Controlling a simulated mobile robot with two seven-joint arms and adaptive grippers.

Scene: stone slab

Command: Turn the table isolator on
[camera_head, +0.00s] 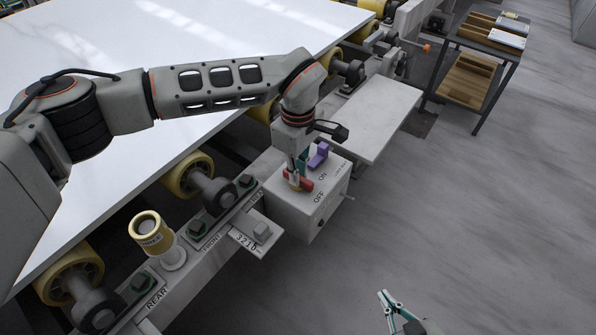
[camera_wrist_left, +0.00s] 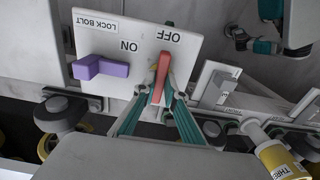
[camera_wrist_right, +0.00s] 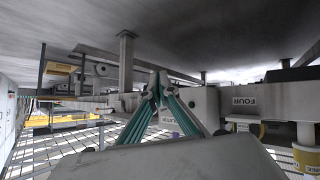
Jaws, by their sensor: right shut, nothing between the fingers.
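The isolator box (camera_head: 285,210) is light grey and stands beside the slab table, with ON and OFF printed on its top face. Its red handle (camera_wrist_left: 161,76) lies beside the OFF label in the left wrist view. My left gripper (camera_head: 296,180) points down at the box, with its fingers close on both sides of the red handle. In the left wrist view, my left gripper (camera_wrist_left: 160,92) appears shut on it. A purple lock bolt handle (camera_wrist_left: 100,68) sits on the same face, near ON. My right gripper (camera_wrist_right: 158,78) is shut and empty, low and away from the box.
The white slab (camera_head: 190,50) lies behind. A cart (camera_head: 480,62) stands at the far right; open floor (camera_head: 470,200) lies in front.

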